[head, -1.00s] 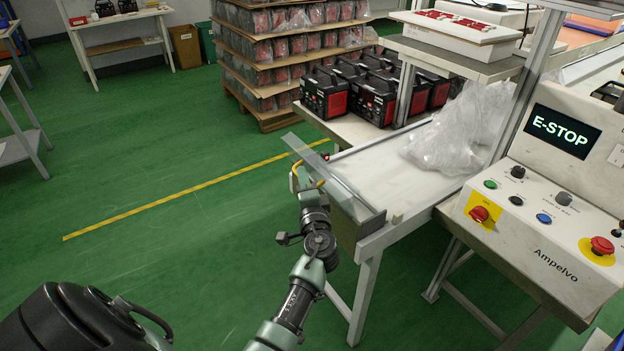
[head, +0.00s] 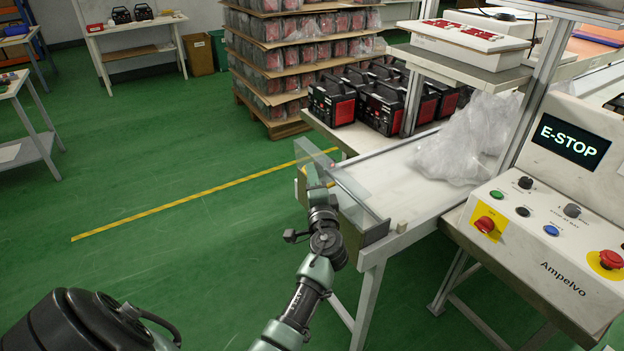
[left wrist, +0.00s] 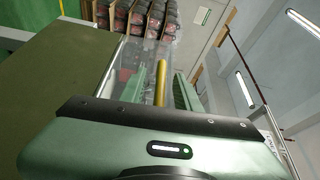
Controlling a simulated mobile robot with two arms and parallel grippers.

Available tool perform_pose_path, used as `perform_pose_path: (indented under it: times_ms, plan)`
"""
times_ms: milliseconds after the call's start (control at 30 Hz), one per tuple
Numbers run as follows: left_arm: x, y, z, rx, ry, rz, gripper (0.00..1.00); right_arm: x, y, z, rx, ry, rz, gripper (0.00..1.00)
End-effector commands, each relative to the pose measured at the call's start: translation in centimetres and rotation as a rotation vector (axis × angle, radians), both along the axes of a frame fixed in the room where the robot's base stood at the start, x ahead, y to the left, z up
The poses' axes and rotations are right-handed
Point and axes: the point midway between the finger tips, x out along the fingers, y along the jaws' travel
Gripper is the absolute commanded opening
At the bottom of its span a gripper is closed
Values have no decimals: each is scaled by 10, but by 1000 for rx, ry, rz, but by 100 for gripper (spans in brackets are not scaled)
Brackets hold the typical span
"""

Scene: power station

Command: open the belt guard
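The belt guard (head: 353,188) is a clear panel along the left side of the white conveyor belt. Its upper edge leans up and out to the left of the belt. A yellow bar handle (left wrist: 161,82) shows in the left wrist view, between the two green fingers of my left gripper (left wrist: 160,88). Gaps show on both sides of the bar, so the fingers look open around it. In the head view my left gripper (head: 317,187) is at the guard's outer side, and its fingers are partly hidden there. My right gripper is not in view.
The control panel (head: 545,240) with an E-STOP screen (head: 571,140) and several buttons stands at the right. A crumpled plastic sheet (head: 460,145) lies on the belt (head: 395,182). Black-and-red units (head: 335,103) stand behind.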

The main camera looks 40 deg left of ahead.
Motion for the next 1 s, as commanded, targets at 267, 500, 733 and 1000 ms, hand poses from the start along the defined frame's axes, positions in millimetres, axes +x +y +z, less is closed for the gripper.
perform_pose_path:
  times_ms: [267,500,733,1000]
  plan:
    - [-21,-21,-4,-3,0,-1,32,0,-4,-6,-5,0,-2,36]
    - [-47,-47,-5,-1,0,-1,32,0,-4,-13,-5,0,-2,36]
    - [-56,-55,-3,0,0,2,32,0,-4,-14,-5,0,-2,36]
    - [-55,-55,-3,0,0,1,32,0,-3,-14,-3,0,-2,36]
